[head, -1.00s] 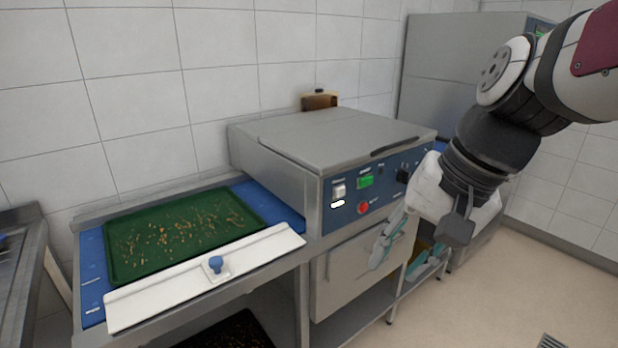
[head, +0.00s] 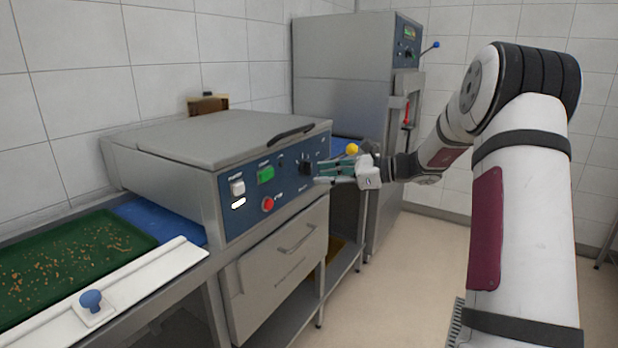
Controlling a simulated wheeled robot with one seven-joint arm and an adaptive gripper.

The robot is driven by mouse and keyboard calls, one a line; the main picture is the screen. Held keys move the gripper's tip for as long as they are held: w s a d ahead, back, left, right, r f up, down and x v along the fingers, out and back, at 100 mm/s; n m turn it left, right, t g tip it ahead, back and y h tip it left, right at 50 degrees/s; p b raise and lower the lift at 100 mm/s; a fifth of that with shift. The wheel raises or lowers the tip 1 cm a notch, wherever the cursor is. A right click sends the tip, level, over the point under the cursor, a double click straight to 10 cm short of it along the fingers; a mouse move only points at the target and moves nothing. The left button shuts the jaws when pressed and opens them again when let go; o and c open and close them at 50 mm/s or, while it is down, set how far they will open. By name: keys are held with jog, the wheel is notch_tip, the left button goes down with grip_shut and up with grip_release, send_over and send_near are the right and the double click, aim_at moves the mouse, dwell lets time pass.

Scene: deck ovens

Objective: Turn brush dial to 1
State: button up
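The black dial (head: 305,165) is on the blue front panel of the low grey machine in the head view, right of the green switch. Its lettering and pointer are too small to read, so I cannot tell its setting or confirm that it is the brush dial. My gripper (head: 322,178) is just right of the dial, with its teal fingers pointing left toward the panel. The fingertips look close to the dial, but I cannot tell whether they touch it. The gap between the fingers is not clear.
A tall steel cabinet (head: 340,85) stands behind. Open floor lies at right.

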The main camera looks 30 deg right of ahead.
aim_at(311, 168)
jog(key=w+d+f+m+t+h+b, duration=0.1)
jog(key=d+f+m+t, duration=0.15)
jog(key=d, duration=0.35)
jog(key=w+d+f+m+t, duration=0.2)
jog(key=d+m, duration=0.1)
jog(key=d, duration=0.2)
jog(key=b+x, duration=0.2)
jog(key=x, duration=1.1)
jog(key=shift+f, duration=0.1)
grip_shut()
